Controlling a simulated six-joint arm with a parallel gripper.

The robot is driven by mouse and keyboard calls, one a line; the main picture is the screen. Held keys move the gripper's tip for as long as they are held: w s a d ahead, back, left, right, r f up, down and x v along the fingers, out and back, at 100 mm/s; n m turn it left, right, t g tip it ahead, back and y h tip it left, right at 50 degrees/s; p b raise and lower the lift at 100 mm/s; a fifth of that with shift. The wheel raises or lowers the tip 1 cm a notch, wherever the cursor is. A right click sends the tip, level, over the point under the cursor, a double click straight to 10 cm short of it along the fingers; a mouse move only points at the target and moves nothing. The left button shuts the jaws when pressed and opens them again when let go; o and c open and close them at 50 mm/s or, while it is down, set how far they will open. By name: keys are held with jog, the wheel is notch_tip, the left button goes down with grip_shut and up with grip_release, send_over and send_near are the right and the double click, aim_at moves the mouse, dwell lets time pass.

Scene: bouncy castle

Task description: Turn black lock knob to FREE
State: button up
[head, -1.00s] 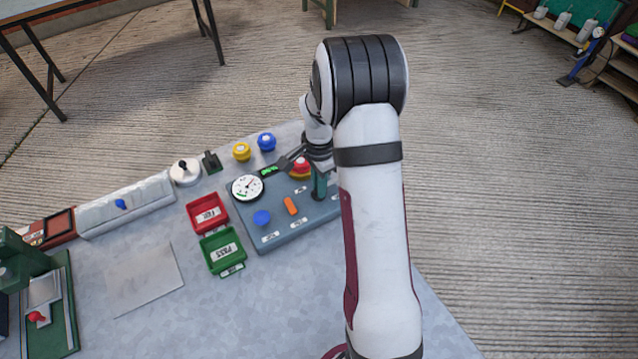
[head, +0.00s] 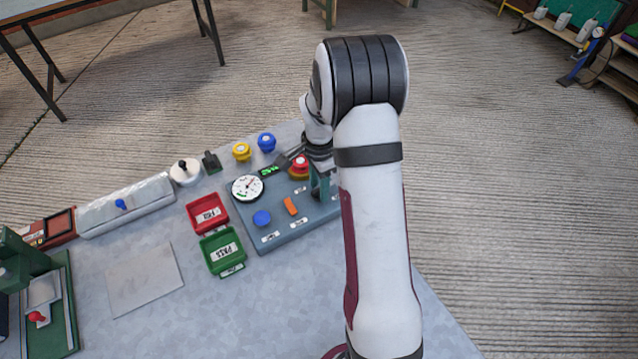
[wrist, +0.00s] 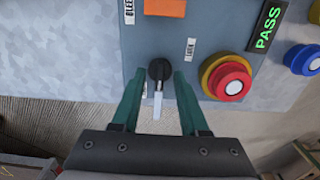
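In the wrist view a round black knob (wrist: 159,69) sits near the edge of the grey-blue panel (wrist: 215,20). A pale, narrow bar runs from it toward my gripper's body. My gripper (wrist: 159,76) is open, with one green finger on each side of the knob and a visible gap on both sides. In the head view my gripper (head: 319,184) is over the right part of the panel (head: 285,237), mostly behind my arm. The knob is hidden there. I cannot read a FREE label; a small white label near the knob is partly covered by the left finger.
A red button on a yellow base (wrist: 228,80) stands right of the knob, with a blue button (wrist: 303,60) beyond. The display (wrist: 268,25) reads PASS in green. An orange lever (head: 291,206), blue knob (head: 262,218) and dial gauge (head: 247,187) are on the panel. Red (head: 207,214) and green trays (head: 222,250) stand left.

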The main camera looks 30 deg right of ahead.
notch_tip(320, 180, up, 16)
dwell(0.4)
jog(key=shift+f, duration=0.1)
jog(key=s+a+r+n, duration=0.4)
jog(key=s+a+n, duration=0.1)
jog(key=s+a, duration=0.4)
jog(key=s+a+f+n+y, duration=0.1)
jog(key=s+a+n, duration=0.3)
jog(key=s, duration=0.4)
jog(key=s+a+f+n, duration=0.2)
jog(key=s+a, duration=0.3)
jog(key=s, duration=0.3)
jog(key=shift+s+f+n+y, duration=0.2)
jog(key=shift+s+n+y, duration=0.2)
jog(key=shift+n, duration=0.5)
